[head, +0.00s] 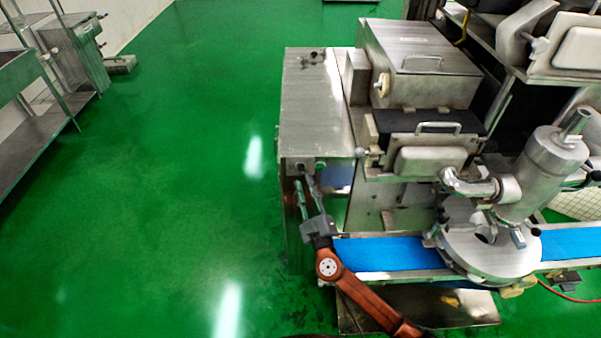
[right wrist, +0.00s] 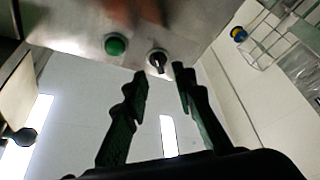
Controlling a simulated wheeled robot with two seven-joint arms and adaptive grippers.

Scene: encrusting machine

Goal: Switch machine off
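The encrusting machine (head: 318,115) is a large steel machine that fills the right half of the head view. In the right wrist view its steel panel (right wrist: 75,25) carries a green round button (right wrist: 115,45) and a black rotary switch (right wrist: 157,60) beside it. My right gripper (head: 304,182) is up against the machine's near left face, below its top edge. The right wrist view shows this gripper (right wrist: 160,76) open, with the switch just beyond and between its fingertips. I cannot tell whether the fingers touch it. My left gripper is not in view.
A blue conveyor belt (head: 385,253) runs out to the right under a round steel forming head (head: 490,252). Steel shelving (head: 35,150) stands at the far left. The green floor (head: 170,180) between is clear.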

